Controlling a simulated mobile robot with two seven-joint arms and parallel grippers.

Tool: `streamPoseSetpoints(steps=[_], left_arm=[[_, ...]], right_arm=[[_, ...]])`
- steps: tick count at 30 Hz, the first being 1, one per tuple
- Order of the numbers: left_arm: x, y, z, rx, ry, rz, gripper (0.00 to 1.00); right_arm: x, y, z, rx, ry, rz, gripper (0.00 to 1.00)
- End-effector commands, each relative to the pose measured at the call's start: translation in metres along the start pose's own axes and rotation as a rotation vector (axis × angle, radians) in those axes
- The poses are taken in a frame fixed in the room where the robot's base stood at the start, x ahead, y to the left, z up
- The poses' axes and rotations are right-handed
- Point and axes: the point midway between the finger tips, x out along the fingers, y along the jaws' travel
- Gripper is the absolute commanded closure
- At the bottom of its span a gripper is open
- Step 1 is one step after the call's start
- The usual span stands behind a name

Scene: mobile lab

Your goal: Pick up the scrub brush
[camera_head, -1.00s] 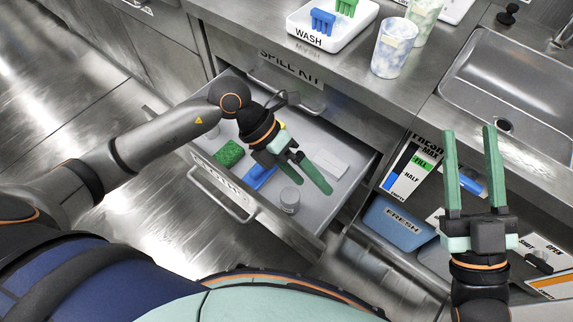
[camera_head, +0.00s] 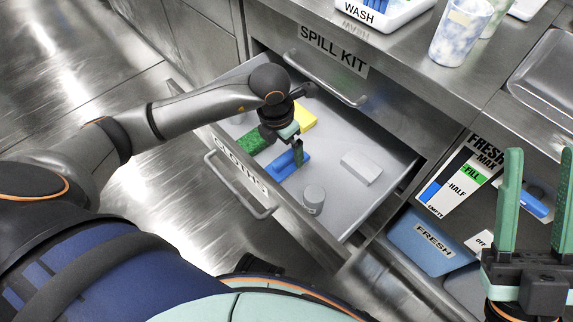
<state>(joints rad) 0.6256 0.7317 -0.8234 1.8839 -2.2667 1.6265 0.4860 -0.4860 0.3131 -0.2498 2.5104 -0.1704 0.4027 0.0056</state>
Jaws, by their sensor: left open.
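A blue object that looks like the scrub brush (camera_head: 281,169) lies in the open drawer (camera_head: 334,150), its upper side partly hidden by my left gripper. My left gripper (camera_head: 297,160) points down into the drawer, right over the blue object; its jaws are open, seen nearly edge-on. I cannot tell whether the fingers touch the object. My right gripper (camera_head: 537,158) is open and empty at the right edge, with its fingers pointing up the picture.
The drawer also holds a green sponge (camera_head: 250,143), a yellow item (camera_head: 305,119), a white block (camera_head: 361,168) and a small grey jar (camera_head: 314,199). A blue FRESH bin (camera_head: 420,242) is at right. A counter with a WASH tray (camera_head: 392,14) and cups (camera_head: 460,32) rises behind.

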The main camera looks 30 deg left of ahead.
Motion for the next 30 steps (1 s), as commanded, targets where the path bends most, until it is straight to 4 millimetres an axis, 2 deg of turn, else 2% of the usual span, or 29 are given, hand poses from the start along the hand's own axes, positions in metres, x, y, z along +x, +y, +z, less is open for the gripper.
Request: streamPoseSetpoints(steps=[6,10,30], left_arm=[[0.035,-0.001,-0.003,0.000,0.002,-0.002,0.00],[0.049,0.000,-0.003,-0.001,0.002,-0.002,0.00],[0.053,0.000,-0.003,0.000,0.000,-0.001,0.00]], right_arm=[[-0.015,-0.009,0.016,-0.014,-0.008,-0.009,0.53],[-0.018,-0.011,0.020,-0.019,-0.013,-0.013,0.53],[-0.019,-0.012,0.021,-0.016,-0.016,-0.010,0.53]])
